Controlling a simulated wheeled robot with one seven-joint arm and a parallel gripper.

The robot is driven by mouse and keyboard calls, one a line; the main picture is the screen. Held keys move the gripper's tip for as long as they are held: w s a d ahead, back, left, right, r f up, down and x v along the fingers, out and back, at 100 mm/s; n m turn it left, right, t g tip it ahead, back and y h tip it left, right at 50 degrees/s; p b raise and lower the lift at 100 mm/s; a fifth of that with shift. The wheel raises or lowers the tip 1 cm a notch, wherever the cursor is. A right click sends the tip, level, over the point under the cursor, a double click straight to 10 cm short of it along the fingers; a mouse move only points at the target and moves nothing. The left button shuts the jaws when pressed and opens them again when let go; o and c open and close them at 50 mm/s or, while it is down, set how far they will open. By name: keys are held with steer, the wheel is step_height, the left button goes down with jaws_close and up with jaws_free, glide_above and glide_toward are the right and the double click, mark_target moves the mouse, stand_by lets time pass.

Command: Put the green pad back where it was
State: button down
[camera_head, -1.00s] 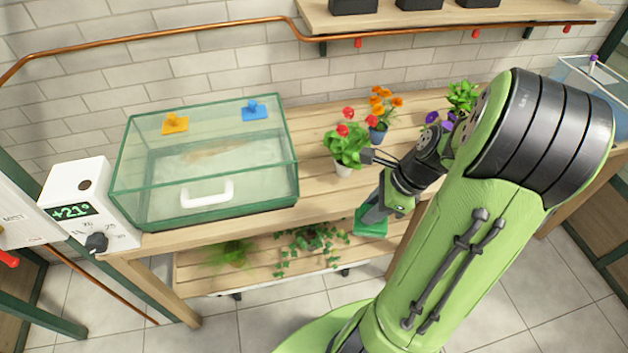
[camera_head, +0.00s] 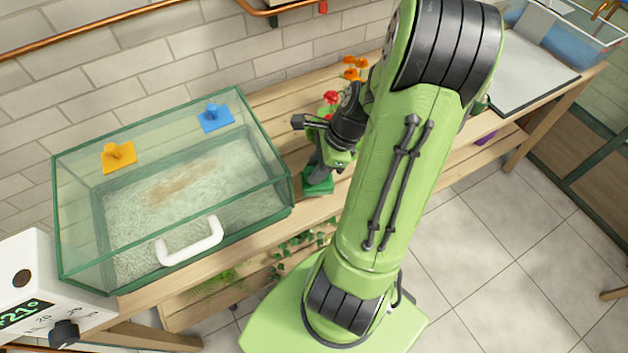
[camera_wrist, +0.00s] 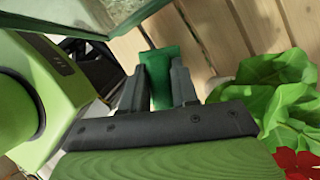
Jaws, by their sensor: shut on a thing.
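The green pad (camera_head: 319,183) is in my gripper (camera_head: 316,166), just right of the glass tank's front right corner and over the wooden bench. In the wrist view my gripper (camera_wrist: 159,85) is shut on the green pad (camera_wrist: 160,68), with one dark finger on each side of it. The glass tank (camera_head: 272,190) has green edges and a white handle. An orange pad (camera_head: 118,158) and a blue pad (camera_head: 214,118) are at the tank's back side. I cannot tell whether the green pad touches the bench.
The potted flowers (camera_head: 330,98) stand close behind my gripper, partly hidden by my arm. Leaves (camera_wrist: 268,85) show right beside the fingers. A white box with a green display (camera_head: 25,312) stands left of the tank.

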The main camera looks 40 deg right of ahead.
mark_target(326, 186)
step_height(326, 186, down, 4)
steer(key=shift+r+b, duration=0.1)
steer(key=shift+b, duration=0.6)
steer(key=shift+s+r, duration=0.1)
steer(key=shift+s, duration=0.05)
steer(key=c, duration=0.8)
jaws_free()
steer(key=shift+c, duration=0.2)
steer(key=shift+r, duration=0.1)
